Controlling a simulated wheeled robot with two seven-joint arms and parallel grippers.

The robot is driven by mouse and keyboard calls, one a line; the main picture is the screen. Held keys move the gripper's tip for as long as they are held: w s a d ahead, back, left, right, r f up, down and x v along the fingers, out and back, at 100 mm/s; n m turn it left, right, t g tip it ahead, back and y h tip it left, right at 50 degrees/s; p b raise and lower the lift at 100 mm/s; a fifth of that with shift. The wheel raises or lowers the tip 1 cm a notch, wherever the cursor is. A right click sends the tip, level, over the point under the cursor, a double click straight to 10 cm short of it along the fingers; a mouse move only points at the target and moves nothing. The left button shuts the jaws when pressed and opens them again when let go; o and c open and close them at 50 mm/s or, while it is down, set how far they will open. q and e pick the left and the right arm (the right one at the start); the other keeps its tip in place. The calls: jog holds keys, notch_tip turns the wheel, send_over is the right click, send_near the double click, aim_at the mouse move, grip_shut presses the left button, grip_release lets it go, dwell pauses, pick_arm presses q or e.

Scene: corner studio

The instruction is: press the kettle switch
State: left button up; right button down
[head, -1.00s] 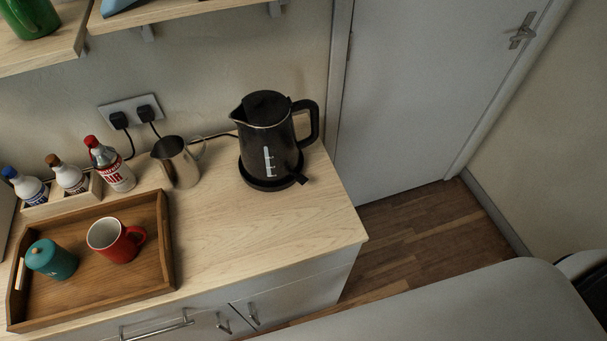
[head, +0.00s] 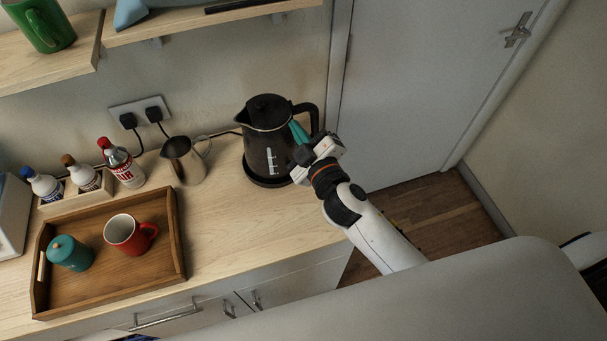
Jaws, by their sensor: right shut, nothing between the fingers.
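A black kettle (head: 264,138) stands upright on its round base (head: 258,177) near the right end of the counter, its handle (head: 309,112) on the right. My right gripper (head: 297,131) is shut and empty. Its teal fingertips are at the kettle's right side, by the handle. I cannot tell whether they touch it. The kettle switch, low on the right side in the earlier view, is hidden now behind my right gripper and wrist. My left gripper is not in view.
A steel milk jug (head: 185,160) stands left of the kettle. A wooden tray (head: 178,235) holds a red mug (head: 128,236) and a teal pot (head: 70,253). Bottles (head: 121,163) stand near the wall. A wall shelf (head: 190,22) hangs above. The counter front is clear.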

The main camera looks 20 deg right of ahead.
jog(key=s+a+r+n+g+y, duration=0.1)
jog(key=a+r+n+g+y, duration=0.2)
jog(key=a+n+y, duration=0.5)
jog(key=s+a+r+n+g+y, duration=0.1)
jog(key=a+r+n+g+y, duration=0.25)
jog(key=a+n+y, duration=0.5)
notch_tip(320, 180, down, 8)
jog(key=s+r+n+g+h, duration=0.1)
jog(key=s+n+g+h, duration=0.1)
jog(key=n+g+h, duration=0.5)
jog(key=w+d+f+n+g+h, duration=0.1)
jog(key=d+f+n+g+h, duration=0.2)
jog(key=d+f+n+h, duration=0.4)
jog(key=w+d+f+h, duration=0.1)
jog(key=w+d+h, duration=0.1)
jog(key=d, duration=0.4)
jog(key=w+d+f+m+h, duration=0.1)
jog(key=d+f+h, duration=0.1)
jog(key=d, duration=0.3)
jog(key=shift+w+d+f+h+p, duration=0.15)
jog(key=shift+w+d+h+p, duration=0.2)
jog(key=shift+h, duration=0.1)
jog(key=shift+f, duration=0.1)
jog(key=shift+w+a+f+b, duration=0.1)
jog(key=shift+w+f+b, duration=0.05)
jog(key=shift+f+b, duration=1.35)
jog(key=shift+w+a+f+b, duration=0.15)
jog(key=shift+f+b, duration=0.8)
jog(key=shift+f, duration=0.95)
